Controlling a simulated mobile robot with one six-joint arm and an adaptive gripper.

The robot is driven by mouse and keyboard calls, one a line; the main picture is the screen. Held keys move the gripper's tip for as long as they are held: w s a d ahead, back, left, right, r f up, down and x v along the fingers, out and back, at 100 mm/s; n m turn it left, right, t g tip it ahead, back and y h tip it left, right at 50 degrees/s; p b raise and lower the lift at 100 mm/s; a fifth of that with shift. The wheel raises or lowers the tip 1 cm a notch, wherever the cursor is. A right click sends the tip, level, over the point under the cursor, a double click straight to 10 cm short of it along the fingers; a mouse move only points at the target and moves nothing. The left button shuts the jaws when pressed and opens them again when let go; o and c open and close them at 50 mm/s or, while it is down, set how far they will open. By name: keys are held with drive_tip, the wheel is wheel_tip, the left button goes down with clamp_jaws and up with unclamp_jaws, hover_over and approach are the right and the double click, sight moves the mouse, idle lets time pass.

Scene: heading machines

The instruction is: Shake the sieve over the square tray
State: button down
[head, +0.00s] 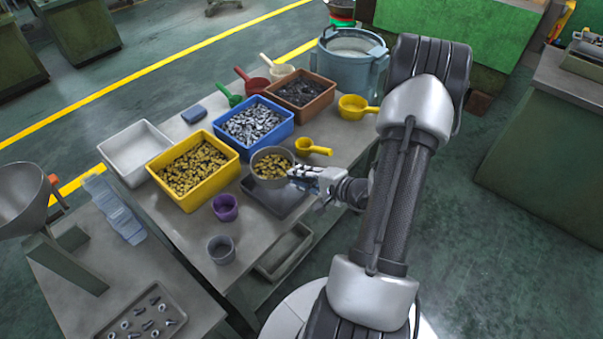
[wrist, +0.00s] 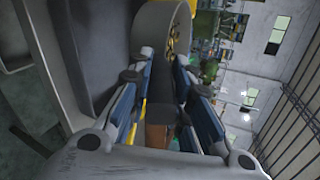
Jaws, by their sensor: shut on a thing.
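The sieve (head: 272,182) is a round grey pan with brass-coloured parts inside. It is held roughly level above the dark square tray (head: 288,211) on the table. My gripper (head: 299,174) is on the right side of the sieve and shut on it; the gripped part is mostly hidden by the fingers. In the wrist view, the sieve's side (wrist: 157,28) shows beyond the fingertips of my gripper (wrist: 163,62), with the dark tray (wrist: 92,55) to its left. The tray's floor is partly hidden under the sieve and gripper.
A yellow bin (head: 205,203) of brass parts and a blue bin (head: 247,154) of silvery parts stand left and behind. A yellow scoop (head: 314,151) lies close behind my gripper. A purple cup (head: 225,210) and grey cup (head: 221,252) stand front left.

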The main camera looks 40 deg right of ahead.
drive_tip(key=shift+f, duration=0.3)
drive_tip(key=d, duration=0.5)
drive_tip(key=shift+a, duration=2.5)
drive_tip(key=shift+a+r, duration=0.15)
drive_tip(key=shift+a, duration=0.15)
drive_tip(key=shift+d, duration=0.45)
drive_tip(key=shift+a, duration=0.1)
